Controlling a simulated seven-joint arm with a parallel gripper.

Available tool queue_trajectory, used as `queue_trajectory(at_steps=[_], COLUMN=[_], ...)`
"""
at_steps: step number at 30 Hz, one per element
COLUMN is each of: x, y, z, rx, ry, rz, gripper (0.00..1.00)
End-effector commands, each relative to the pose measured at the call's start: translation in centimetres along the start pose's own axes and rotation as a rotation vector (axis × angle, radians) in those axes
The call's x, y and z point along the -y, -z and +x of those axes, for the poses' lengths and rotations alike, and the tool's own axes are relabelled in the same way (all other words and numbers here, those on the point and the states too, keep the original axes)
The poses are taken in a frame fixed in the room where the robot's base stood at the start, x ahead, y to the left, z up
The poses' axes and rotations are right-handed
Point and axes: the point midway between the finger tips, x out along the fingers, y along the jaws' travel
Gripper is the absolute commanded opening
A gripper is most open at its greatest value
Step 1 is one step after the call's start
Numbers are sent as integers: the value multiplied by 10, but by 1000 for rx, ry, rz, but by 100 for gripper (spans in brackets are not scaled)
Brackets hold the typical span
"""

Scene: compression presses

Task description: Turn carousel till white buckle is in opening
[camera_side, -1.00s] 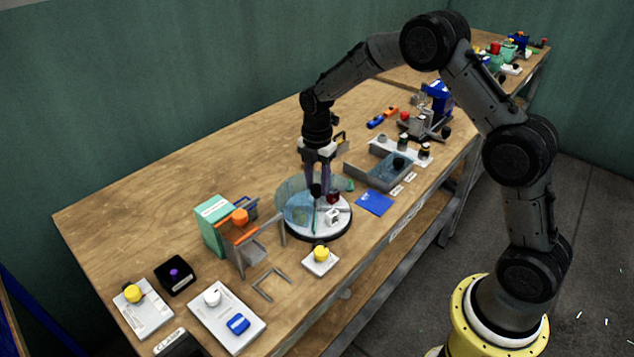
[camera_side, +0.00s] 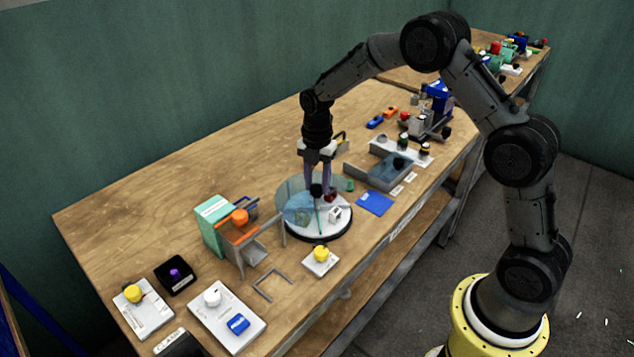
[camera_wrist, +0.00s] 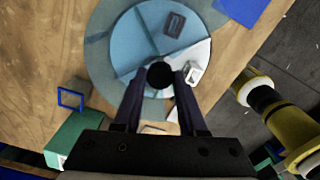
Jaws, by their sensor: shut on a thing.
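The round carousel (camera_side: 304,234) stands on the bench with a see-through blue cover (camera_side: 297,207) over most of its disc. The cover also shows in the wrist view (camera_wrist: 130,40). The white buckle (camera_side: 335,213) lies on the pale uncovered sector at the right; in the wrist view the buckle (camera_wrist: 193,72) is in that opening, close to my right finger. A dark red thing (camera_side: 330,197) sits behind it, appearing as a dark shape under the cover in the wrist view (camera_wrist: 174,24). My gripper (camera_side: 316,184) points down, shut on the black centre knob (camera_wrist: 160,75).
A yellow-knobbed white block (camera_side: 320,260) stands close in front of the carousel. A green press with an orange knob (camera_side: 214,223) is to its left. A blue mat (camera_side: 374,202) and a grey tray (camera_side: 383,178) lie to its right. Bare wood lies behind.

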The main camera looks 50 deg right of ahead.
Motion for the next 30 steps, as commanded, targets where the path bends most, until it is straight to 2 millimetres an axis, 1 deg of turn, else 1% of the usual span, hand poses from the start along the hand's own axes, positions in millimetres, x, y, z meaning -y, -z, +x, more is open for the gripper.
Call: queue_trajectory(at_steps=[4,5,6,9,17,20,23,26,30], x=[-1,-1,-1,0,0,0,-1,-1,-1], y=[0,0,0,0,0,0,0,0,0], z=[-2,-2,-2,-1,0,-4,-15,-32,-63], rx=[1,1,1,1,0,1,2,2,3], ry=[-3,-3,-3,-2,-1,-1,-5,-6,-6], rz=[0,0,1,1,1,1,1,1,1], gripper=[0,46,53,71,71,71,71,71,71])
